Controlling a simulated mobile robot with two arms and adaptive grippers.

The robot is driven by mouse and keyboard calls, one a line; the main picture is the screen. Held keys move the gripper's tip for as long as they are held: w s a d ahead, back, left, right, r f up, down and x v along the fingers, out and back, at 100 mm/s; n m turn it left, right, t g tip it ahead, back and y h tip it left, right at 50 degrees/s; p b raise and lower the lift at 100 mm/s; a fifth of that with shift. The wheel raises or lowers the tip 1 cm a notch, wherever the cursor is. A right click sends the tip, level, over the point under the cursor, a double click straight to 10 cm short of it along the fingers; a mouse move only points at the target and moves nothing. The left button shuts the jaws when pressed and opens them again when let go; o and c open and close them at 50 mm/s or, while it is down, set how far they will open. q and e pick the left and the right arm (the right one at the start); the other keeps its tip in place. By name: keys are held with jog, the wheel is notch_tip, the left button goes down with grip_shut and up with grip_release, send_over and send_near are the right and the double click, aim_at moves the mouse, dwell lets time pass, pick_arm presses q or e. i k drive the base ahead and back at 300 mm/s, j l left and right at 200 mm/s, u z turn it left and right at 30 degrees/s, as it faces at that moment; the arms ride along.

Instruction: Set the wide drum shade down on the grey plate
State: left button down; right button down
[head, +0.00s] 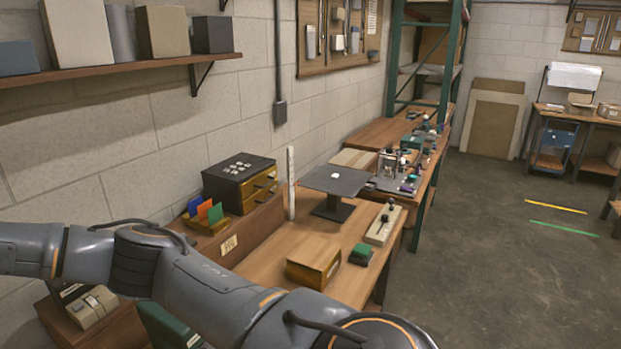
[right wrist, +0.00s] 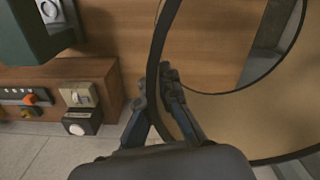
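The wide drum shade (right wrist: 225,107) fills the right of the right wrist view, with a dark rim and tan inside; part is cut off by the frame. My right gripper (right wrist: 156,88) has its fingers on either side of the shade's wall and looks shut on it. The dark grey plate (head: 350,184) stands on a pedestal on the wooden bench in the head view, with a small white spot on top. The shade and both grippers are out of the head view. My left gripper shows in neither view.
A black drawer box (head: 225,185), a file holder (head: 206,218) and a white upright post (head: 291,183) stand left of the plate. A brass-coloured box (head: 313,267), a green block (head: 361,254) and a pale switch strip (head: 383,224) lie in front and right. The floor (head: 480,260) at right is clear.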

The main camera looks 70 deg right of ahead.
aim_at(335, 177)
jog(key=k+l, duration=0.25)
jog(key=l, duration=0.15)
jog(key=k+l+z, duration=0.15)
jog(key=k+l, duration=0.3)
jog(key=l, duration=0.3)
jog(key=l+z, duration=0.3)
jog(key=l, duration=1.35)
jog(key=l+z, duration=0.1)
jog(key=l, duration=0.3)
jog(key=i+l, duration=0.15)
jog(key=l, duration=0.25)
jog(key=l+z, duration=0.15)
jog(key=l, duration=0.2)
jog(key=i+l, duration=0.15)
jog(key=l, duration=0.25)
jog(key=i+l+z, duration=0.15)
jog(key=i+l, duration=0.25)
jog(key=i, duration=0.15)
